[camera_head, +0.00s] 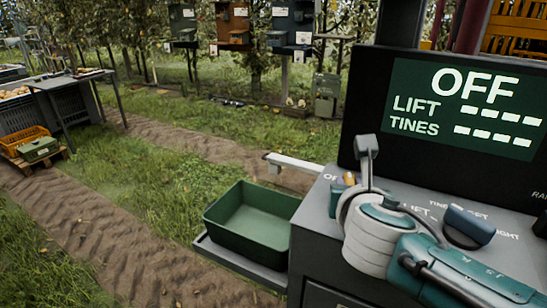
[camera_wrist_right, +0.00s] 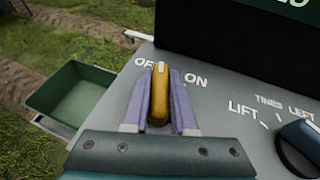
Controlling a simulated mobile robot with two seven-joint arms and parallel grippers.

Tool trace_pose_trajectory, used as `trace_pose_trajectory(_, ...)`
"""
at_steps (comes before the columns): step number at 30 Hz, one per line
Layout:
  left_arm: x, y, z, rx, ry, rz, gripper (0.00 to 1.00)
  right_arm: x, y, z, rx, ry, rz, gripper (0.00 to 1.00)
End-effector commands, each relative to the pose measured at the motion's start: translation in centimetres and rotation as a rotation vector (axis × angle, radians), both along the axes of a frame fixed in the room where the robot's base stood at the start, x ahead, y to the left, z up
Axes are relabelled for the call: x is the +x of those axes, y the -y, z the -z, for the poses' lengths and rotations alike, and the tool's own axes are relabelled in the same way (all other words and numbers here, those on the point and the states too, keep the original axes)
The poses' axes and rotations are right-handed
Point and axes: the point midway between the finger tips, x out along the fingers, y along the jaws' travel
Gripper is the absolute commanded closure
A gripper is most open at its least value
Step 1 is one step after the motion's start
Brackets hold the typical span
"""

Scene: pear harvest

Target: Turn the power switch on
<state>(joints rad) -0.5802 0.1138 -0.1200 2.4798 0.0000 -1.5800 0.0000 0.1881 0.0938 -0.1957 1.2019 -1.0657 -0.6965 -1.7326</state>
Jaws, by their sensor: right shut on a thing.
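The power switch is a yellow-orange knob (camera_wrist_right: 160,98) with a white pointer mark, on the grey console top (camera_wrist_right: 215,120). In the right wrist view it stands between the two fingers of my right gripper (camera_wrist_right: 161,100), which is shut on it. The pointer faces away from the gripper, near the partly covered OFF label, with ON to its right. In the head view the knob (camera_head: 349,179) shows only in part beside my right gripper (camera_head: 345,186). The dark screen (camera_head: 464,108) reads OFF and LIFT TINES with dashes. My left gripper is not in view.
A blue knob (camera_head: 469,226) stands on the console near the LIFT and TINES labels. A green bin (camera_head: 207,219) sits on a shelf left of the console. An orange crate (camera_head: 14,143) and a table (camera_head: 68,81) stand farther left. Grass and a dirt track lie between.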

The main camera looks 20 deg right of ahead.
Motion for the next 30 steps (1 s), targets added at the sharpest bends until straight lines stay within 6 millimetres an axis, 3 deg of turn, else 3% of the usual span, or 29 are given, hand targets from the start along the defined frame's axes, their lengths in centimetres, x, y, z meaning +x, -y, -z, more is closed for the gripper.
trace_pose_trajectory(11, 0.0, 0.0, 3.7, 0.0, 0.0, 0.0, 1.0, 0.1, -0.1, 0.5, 0.003, 0.004, 0.352, 1.0)
trace_pose_trajectory(18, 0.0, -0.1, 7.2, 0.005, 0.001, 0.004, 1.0, 0.1, 0.0, 0.6, 0.003, 0.006, 0.564, 1.0)
trace_pose_trajectory(30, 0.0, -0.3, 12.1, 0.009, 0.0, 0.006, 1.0, -0.2, 0.1, 0.4, 0.001, 0.003, 0.794, 1.0)
